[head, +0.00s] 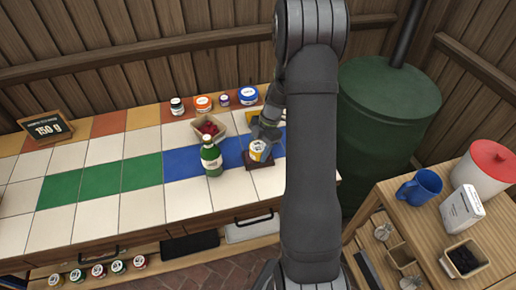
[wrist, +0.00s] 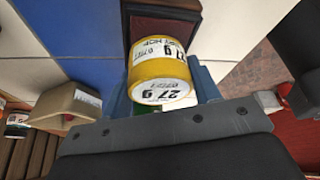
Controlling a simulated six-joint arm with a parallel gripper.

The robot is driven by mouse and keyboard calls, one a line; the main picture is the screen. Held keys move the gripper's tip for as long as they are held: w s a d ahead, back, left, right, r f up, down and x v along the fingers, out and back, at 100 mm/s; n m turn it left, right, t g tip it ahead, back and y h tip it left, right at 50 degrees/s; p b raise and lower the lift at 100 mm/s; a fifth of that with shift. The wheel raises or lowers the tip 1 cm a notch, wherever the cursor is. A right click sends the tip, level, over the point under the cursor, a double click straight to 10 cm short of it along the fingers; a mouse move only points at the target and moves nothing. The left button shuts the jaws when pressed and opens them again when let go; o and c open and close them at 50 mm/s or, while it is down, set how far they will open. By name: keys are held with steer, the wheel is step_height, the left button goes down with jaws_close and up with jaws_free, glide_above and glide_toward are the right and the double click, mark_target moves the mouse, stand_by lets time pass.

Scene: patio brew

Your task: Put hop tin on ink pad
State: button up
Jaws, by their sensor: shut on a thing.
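The hop tin (head: 259,150) is a small yellow tin with a white label. In the wrist view the tin (wrist: 163,75) sits between the blue fingers of my gripper (wrist: 163,92), and its label reads 27 g. My gripper (head: 262,141) is shut on it and comes down from behind it in the head view. The ink pad (head: 262,166) is a dark red-brown square on the tiled counter. The tin is over the pad in the head view; the pad (wrist: 165,28) also shows just beyond the tin in the wrist view. Whether they touch I cannot tell.
A green bottle (head: 211,158) stands close left of the pad. A box of red berries (head: 208,128) and several jars, one with a blue lid (head: 248,95), are behind. A yellow object (head: 251,121) is partly hidden by my arm. The counter's left side is mostly clear.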

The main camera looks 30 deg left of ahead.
steer(key=shift+f, duration=0.15)
steer(key=o, duration=1)
steer(key=v, duration=1.2)
steer(key=shift+w, duration=0.1)
